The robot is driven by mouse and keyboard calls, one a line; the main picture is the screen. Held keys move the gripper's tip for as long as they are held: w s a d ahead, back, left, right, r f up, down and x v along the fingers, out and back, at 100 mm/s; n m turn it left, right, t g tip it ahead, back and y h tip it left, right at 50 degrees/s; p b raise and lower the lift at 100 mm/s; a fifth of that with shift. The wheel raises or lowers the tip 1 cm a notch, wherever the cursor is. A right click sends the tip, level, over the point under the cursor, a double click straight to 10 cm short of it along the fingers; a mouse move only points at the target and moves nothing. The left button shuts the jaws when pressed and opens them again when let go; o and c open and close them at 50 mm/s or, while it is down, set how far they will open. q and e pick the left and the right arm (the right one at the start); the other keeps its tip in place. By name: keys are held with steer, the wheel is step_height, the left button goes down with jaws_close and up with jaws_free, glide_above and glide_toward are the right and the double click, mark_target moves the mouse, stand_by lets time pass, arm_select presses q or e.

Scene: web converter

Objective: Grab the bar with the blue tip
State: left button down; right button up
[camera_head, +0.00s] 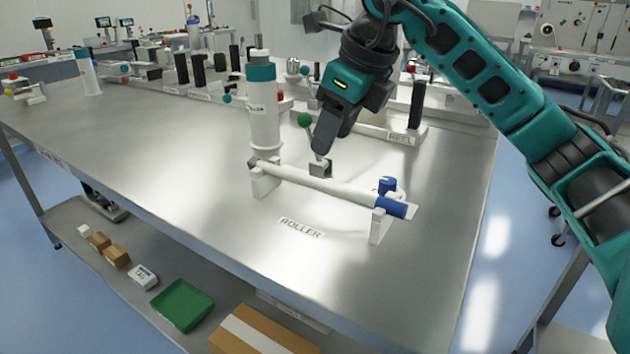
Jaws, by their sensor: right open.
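The white bar (325,185) lies slantwise on two white supports (265,182) near the front of the steel table. Its blue tip (391,207) is at its right end, beside the right support (379,228). The bar's left end is dark. A label reading "ROLLER" (300,228) is on the table in front of it. My right gripper (327,145) comes in from the upper right, pointing down. It is open and empty, above and behind the middle of the bar, and seems apart from it. Its far finger is partly hidden. My left gripper is out of view.
A small blue-topped piece (388,186) is just behind the blue tip. Racks with black handles (416,104) line the table's back. The left table surface (150,150) is clear.

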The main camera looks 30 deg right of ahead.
glide_above(317, 179)
steer(key=s, duration=0.2)
step_height(317, 179, down, 4)
steer(key=f, duration=0.1)
steer(key=x, duration=0.1)
steer(key=b+x, duration=0.1)
steer(key=x, duration=0.2)
steer(key=shift+d+f+b, duration=0.3)
steer(key=shift+f, duration=0.1)
steer(key=shift+c, duration=0.5)
steer(key=c, duration=0.3)
steer(key=shift+r, duration=0.1)
jaws_close()
